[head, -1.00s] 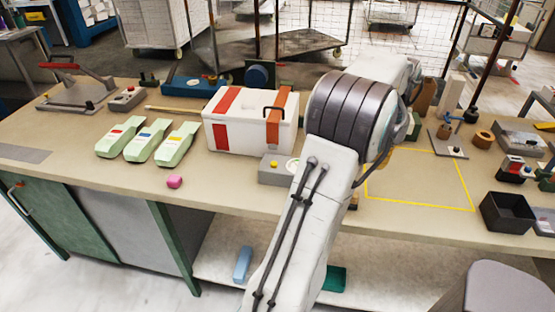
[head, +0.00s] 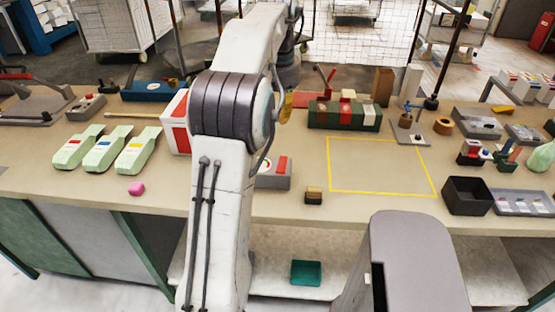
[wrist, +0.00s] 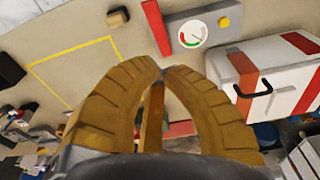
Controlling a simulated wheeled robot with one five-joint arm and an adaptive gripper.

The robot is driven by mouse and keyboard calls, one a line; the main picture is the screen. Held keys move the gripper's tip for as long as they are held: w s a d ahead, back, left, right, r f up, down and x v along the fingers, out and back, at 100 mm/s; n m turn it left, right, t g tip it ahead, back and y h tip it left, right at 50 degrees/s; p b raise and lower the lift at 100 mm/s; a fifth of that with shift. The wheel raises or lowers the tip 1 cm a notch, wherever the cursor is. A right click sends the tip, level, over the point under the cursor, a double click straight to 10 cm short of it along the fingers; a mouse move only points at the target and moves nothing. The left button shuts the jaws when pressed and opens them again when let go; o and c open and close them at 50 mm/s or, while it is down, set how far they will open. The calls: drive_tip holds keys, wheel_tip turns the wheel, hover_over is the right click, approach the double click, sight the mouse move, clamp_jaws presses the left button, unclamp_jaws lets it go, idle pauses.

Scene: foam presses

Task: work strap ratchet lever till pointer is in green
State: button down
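A green strapped case (head: 345,116) with red and pale bands stands on the bench; a red lever (head: 327,82) rises at its back left. A grey gauge box (head: 273,178) sits nearer the front left; its dial shows in the wrist view (wrist: 193,34), with red and green arcs. The pointer is too small to read surely. A red bar (wrist: 157,27) lies beside the dial. My gripper (wrist: 163,72) has its yellow-brown fingertips together, with nothing clear between them. In the head view my arm hides most of it, left of the case.
A white box with red and orange bands (wrist: 290,75) is left of my arm, mostly hidden in the head view. A yellow-outlined area (head: 385,194) is clear. A black bin (head: 467,195) stands right.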

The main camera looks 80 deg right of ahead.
idle(0.4)
drive_tip(key=p, duration=0.3)
hover_over(279, 167)
drive_tip(key=d, duration=0.1)
wheel_tip(279, 167, down, 10)
drive_tip(key=shift+f, duration=0.1)
drive_tip(key=shift+s+a+f+p, duration=0.1)
drive_tip(key=shift+a+f+p, duration=0.25)
drive_tip(key=shift+f+p, duration=0.5)
drive_tip(key=shift+a+f+p, duration=0.35)
drive_tip(key=shift+f+p, duration=0.45)
drive_tip(key=shift+p, duration=0.05)
drive_tip(key=shift+f, duration=0.1)
